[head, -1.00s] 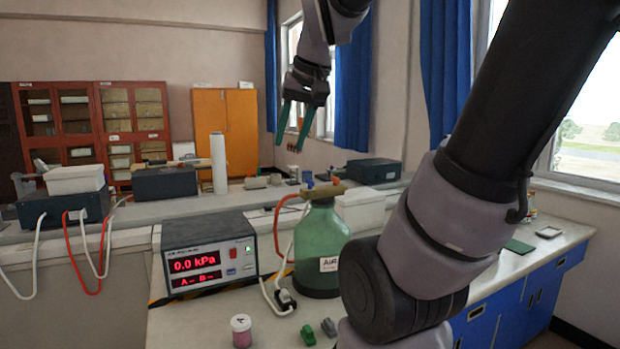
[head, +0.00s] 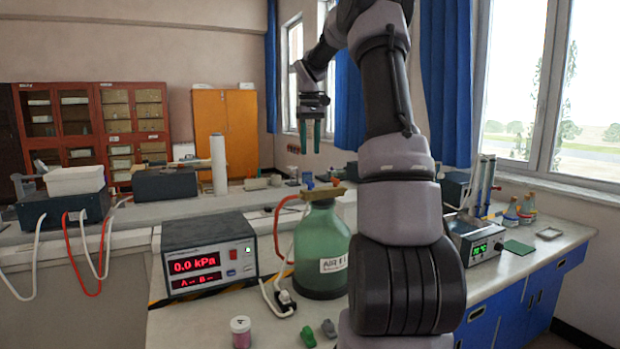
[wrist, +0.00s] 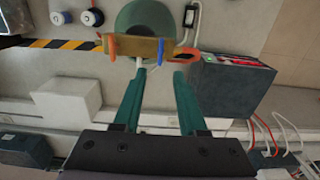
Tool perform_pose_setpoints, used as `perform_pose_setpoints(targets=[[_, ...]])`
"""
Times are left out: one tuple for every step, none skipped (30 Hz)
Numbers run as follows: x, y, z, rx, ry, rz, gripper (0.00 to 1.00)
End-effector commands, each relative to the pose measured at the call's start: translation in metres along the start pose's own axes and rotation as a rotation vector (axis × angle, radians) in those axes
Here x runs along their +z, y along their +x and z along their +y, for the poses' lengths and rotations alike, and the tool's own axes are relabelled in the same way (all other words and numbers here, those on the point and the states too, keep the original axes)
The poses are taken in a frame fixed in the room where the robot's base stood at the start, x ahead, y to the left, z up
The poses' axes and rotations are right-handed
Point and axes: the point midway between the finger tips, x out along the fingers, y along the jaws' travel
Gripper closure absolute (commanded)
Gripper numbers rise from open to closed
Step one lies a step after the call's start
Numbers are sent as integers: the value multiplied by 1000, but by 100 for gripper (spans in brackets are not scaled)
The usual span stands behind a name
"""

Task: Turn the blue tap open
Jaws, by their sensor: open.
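The blue tap (head: 309,183) is a small upright blue piece on a tan bar (head: 324,192) atop a large green bottle (head: 320,250). In the wrist view the blue tap (wrist: 160,51) stands on the bar beside an orange tap (wrist: 112,47). My gripper (head: 310,150) is open and empty, its green fingers pointing down, above the taps in the head view. In the wrist view my gripper (wrist: 157,78) has its fingertips apart, just short of the bar in the picture. I see no contact with the tap.
A pressure meter (head: 208,254) reading 0.0 kPa stands left of the bottle. A red hose (head: 281,225) and white cable run beside it. A pink-filled jar (head: 241,332) and small green and grey pieces lie in front. A thermometer box (head: 474,243) stands at right.

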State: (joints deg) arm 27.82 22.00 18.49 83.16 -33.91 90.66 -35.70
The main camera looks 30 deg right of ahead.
Motion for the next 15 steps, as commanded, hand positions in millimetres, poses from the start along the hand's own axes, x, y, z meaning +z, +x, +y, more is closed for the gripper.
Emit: perform_pose_setpoints(targets=[[1, 7, 0, -1, -1, -3, 59], [1, 11, -1, -2, -1, -3, 59], [1, 18, -1, -2, -1, -3, 59], [1, 24, -1, -2, 0, -3, 59], [1, 30, -1, -2, -1, -3, 59], [1, 38, 0, -2, -1, -4, 59], [2, 44, 0, -2, 0, -4, 59], [2, 50, 0, -2, 0, -3, 59], [1, 58, -1, -2, 0, -4, 59], [1, 63, -1, -2, 0, -3, 59], [1, 68, -1, -2, 0, -2, 59], [1, 74, -1, -2, -1, -1, 59], [1, 79, -2, -2, 0, -2, 59], [1, 83, -1, -2, 0, -1, 59], [1, 87, -1, -2, 0, -1, 59]])
